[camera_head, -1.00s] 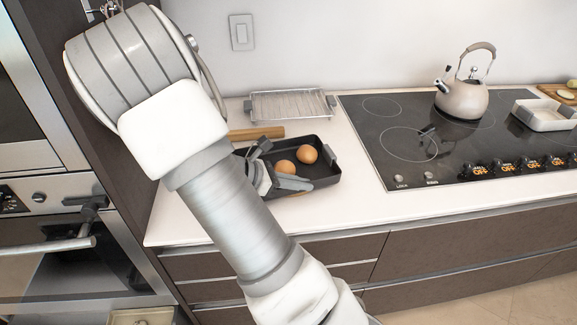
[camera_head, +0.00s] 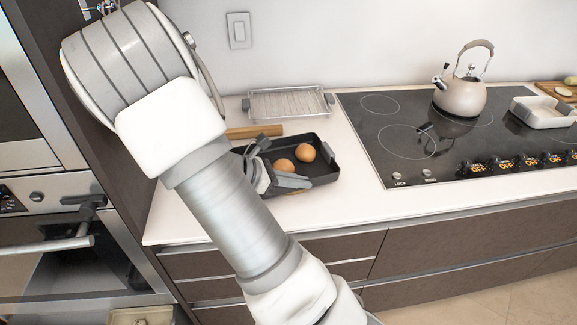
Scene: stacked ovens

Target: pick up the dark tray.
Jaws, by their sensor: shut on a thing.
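The dark tray (camera_head: 322,176) is on or just above the white counter, left of the cooktop. Two brown eggs (camera_head: 304,152) lie in it. A grey handle shows at its right end. My gripper (camera_head: 284,163) is at the tray's left end and is shut on the tray. My arm hides the tray's left end and part of the grip. I cannot tell whether the tray is clear of the counter.
A wire rack tray (camera_head: 288,102) and a wooden rolling pin (camera_head: 256,132) lie behind. A kettle (camera_head: 459,96) stands on the black cooktop (camera_head: 380,107). A white dish (camera_head: 545,116) is at right. Stacked ovens (camera_head: 50,245) are at left.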

